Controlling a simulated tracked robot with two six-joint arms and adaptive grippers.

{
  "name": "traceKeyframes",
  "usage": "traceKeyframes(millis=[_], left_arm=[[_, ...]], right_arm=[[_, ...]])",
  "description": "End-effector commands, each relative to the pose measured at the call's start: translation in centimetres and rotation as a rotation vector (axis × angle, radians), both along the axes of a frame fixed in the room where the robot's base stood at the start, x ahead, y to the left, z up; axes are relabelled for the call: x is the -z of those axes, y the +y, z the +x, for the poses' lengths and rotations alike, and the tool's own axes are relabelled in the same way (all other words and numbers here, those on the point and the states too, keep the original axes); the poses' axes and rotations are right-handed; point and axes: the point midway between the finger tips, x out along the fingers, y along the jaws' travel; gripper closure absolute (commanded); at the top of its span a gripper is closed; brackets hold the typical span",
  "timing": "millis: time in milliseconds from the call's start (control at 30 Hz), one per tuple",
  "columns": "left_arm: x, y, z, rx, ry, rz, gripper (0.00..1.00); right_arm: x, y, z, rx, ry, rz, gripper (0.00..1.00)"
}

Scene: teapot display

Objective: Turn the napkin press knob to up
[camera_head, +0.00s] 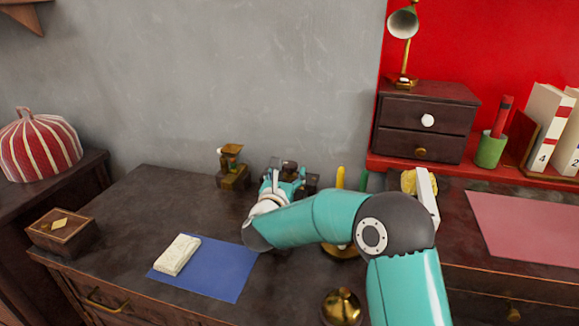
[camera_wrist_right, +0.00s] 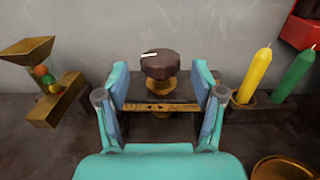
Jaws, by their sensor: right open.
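The napkin press knob (camera_wrist_right: 160,66) is a dark brown round knob with a white mark on its left part, in the middle of the right wrist view. It stands on a brass stem above a brass plate (camera_wrist_right: 158,107) of the press. My right gripper (camera_wrist_right: 162,92) is open, with one teal finger on each side of the press, the knob just beyond and between them. I see no finger touching the knob. In the head view my right gripper (camera_head: 285,183) largely covers the press at the back of the dark table. My left gripper is not in view.
Yellow (camera_wrist_right: 255,75) and green (camera_wrist_right: 293,75) candles stand close on the right. A blue mat (camera_head: 222,272) with a cream block (camera_head: 178,254) lies in front; a wooden box (camera_head: 62,230) is at left.

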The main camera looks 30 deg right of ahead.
Motion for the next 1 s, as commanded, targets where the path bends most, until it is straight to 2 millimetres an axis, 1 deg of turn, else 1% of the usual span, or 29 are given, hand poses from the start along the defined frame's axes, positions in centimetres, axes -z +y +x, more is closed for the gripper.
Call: traceKeyframes(millis=[33,200,333,567,600,667,700,933,967,1000], left_arm=[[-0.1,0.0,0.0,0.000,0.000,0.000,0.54],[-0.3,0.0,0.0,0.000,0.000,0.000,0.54],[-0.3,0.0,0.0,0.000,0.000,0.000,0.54],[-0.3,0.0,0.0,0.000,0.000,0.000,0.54],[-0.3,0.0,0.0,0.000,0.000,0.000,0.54],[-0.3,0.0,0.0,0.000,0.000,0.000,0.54],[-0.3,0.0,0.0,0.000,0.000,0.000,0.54],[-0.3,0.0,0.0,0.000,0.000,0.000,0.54],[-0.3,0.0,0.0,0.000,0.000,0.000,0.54],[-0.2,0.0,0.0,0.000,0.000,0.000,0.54]], right_arm=[[0.0,-0.7,0.5,0.004,0.000,0.000,0.32],[0.0,-1.9,1.7,0.001,0.000,0.001,0.32],[0.0,-2.2,2.1,0.000,0.000,0.000,0.32],[0.0,-2.3,2.1,0.000,0.000,0.000,0.32],[0.0,-2.3,2.1,0.000,0.000,0.000,0.35],[0.0,-2.3,2.1,0.000,0.000,0.000,0.45],[0.0,-2.3,2.1,0.000,0.000,0.000,0.52],[0.0,-2.2,2.1,0.000,0.000,0.000,0.90],[0.0,-2.2,2.1,0.000,0.000,0.000,0.93],[0.0,-2.2,2.1,-0.001,0.000,0.000,0.93]])
